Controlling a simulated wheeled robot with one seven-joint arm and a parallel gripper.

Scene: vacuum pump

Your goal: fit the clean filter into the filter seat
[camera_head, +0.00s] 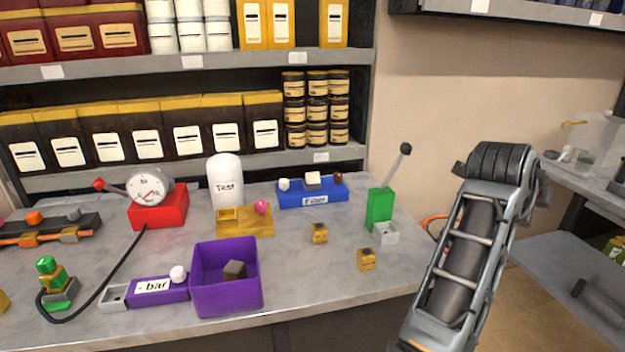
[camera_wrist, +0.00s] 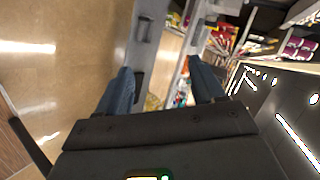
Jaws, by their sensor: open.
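Two small yellow cubes with dark tops lie on the grey bench in the head view, one (camera_head: 319,233) behind the other (camera_head: 366,260). A dark grey-brown cube (camera_head: 234,269) lies inside the purple bin (camera_head: 226,299). I cannot tell for sure which cube is the clean filter. A small light-grey open holder (camera_head: 386,236) stands against the green block (camera_head: 379,208) with the black-knobbed lever; whether it is the filter seat is unclear. My gripper (camera_wrist: 163,88) is open and empty in the wrist view, pointing away from these things. It is hidden in the head view.
A yellow tray (camera_head: 238,229), a white Test bottle (camera_head: 226,181), a blue block (camera_head: 313,199), a red gauge block (camera_head: 157,212) and a purple bar block (camera_head: 160,290) share the bench. Shelves stand behind. The bench's front right is clear.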

